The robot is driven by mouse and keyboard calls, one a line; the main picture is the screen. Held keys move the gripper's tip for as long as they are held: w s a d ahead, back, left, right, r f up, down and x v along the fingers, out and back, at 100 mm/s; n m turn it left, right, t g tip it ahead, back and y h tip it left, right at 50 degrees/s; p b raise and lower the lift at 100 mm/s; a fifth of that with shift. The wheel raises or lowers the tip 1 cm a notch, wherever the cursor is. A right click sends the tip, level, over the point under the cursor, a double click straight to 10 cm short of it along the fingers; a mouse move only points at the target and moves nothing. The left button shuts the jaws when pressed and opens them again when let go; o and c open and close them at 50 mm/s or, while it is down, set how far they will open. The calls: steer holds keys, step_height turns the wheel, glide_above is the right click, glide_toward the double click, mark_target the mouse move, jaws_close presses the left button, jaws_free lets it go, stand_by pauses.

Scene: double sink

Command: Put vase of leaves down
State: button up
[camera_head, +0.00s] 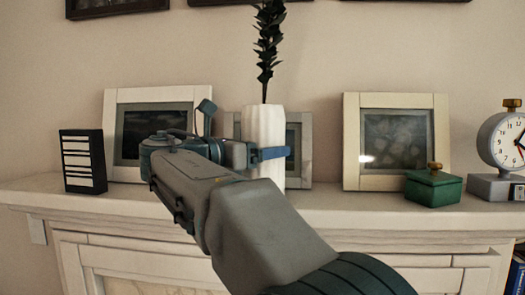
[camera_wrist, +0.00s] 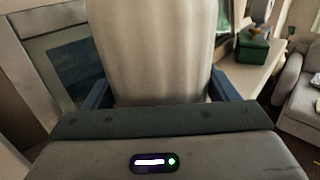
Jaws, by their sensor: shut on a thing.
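The vase of leaves (camera_head: 264,126) is a white, ribbed, upright vase with a dark leafy stem rising from it. My gripper (camera_head: 270,153) is shut on the vase, with a blue finger across its front. In the wrist view the vase (camera_wrist: 152,50) fills the middle, between the two blue fingers of my gripper (camera_wrist: 158,88). The vase is at the mantel shelf (camera_head: 335,204), in front of a framed picture. My arm and gripper hide part of its lower left side, and I cannot tell whether its base touches the shelf.
White picture frames (camera_head: 352,140) stand along the wall. A black striped box (camera_head: 82,160) is at the left. A green box (camera_head: 434,187) and a clock (camera_head: 500,150) are at the right.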

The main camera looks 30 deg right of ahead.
steer(key=o, duration=1.5)
steer(key=shift+f, duration=0.1)
steer(key=a, duration=0.4)
steer(key=s+a, duration=0.1)
steer(key=a, duration=0.3)
steer(key=s+a, duration=0.1)
steer(key=a, duration=0.3)
steer(key=shift+s, duration=0.15)
steer(key=shift+d, duration=0.1)
